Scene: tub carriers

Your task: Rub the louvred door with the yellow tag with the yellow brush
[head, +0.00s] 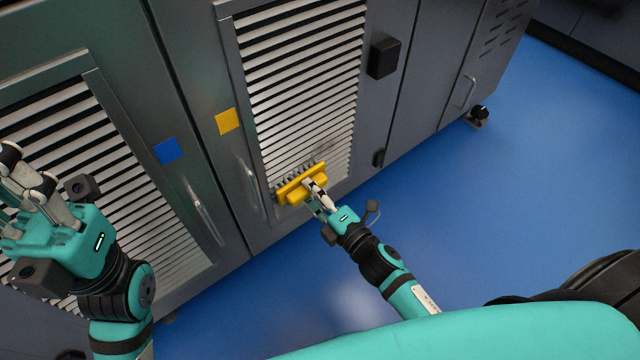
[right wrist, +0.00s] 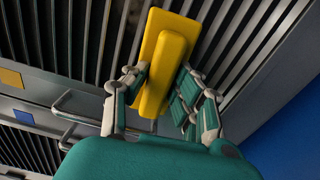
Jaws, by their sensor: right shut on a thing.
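The louvred door (head: 303,95) with the yellow tag (head: 228,121) stands shut in the middle of the head view. The yellow brush (head: 301,186) is at the lower part of its slats, and its bristles appear to touch them. My right gripper (head: 316,196) is shut on the brush's yellow handle. In the right wrist view the brush (right wrist: 167,62) sits between the fingers, against the slats. My left gripper (head: 28,185) is raised at the left, in front of another louvred door, with its fingers spread and nothing between them.
The other louvred door (head: 75,150) at the left bears a blue tag (head: 167,151). Door handles (head: 205,215) stick out beside the slats. A dark box (head: 384,58) juts from the cabinet at the right. The blue floor (head: 510,190) is open at the right. A grey smudge shows on the slats above the brush.

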